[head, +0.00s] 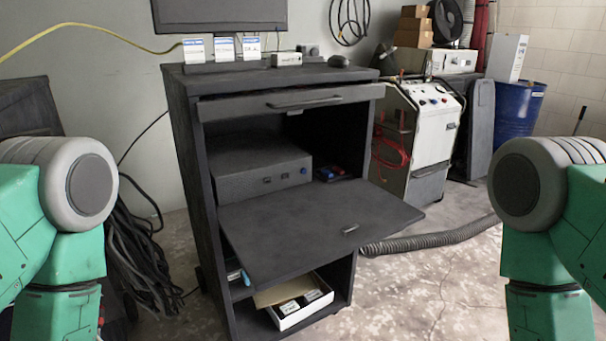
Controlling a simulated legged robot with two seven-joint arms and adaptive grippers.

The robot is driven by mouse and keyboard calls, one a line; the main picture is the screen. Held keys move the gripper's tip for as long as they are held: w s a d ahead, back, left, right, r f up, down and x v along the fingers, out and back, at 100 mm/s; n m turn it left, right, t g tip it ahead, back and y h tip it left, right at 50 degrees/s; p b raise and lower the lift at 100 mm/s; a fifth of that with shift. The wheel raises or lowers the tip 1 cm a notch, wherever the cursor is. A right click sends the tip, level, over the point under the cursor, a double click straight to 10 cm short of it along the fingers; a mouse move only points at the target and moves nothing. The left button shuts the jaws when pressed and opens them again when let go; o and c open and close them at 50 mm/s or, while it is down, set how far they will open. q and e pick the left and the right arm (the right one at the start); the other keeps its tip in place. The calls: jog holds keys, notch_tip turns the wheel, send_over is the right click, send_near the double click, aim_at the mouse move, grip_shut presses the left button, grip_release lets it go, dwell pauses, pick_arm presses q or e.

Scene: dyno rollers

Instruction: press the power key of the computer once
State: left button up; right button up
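The computer (262,165) is a dark grey box on the middle shelf of a black cabinet (183,130). Its front face shows several small ports or buttons, with a bluish one near the right end; which is the power key I cannot tell. The cabinet's flap door (318,220) is folded down flat in front of the computer. My two green arms stand at the left and right edges of the view, well apart from the cabinet. Neither gripper shows in the head view.
A drawer (290,101) sits above the computer, under a monitor (220,14). An open white box (302,303) lies on the bottom shelf. A grey hose (430,240) runs on the floor at right. Cables (140,255) hang at left. A white machine (425,130) stands behind.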

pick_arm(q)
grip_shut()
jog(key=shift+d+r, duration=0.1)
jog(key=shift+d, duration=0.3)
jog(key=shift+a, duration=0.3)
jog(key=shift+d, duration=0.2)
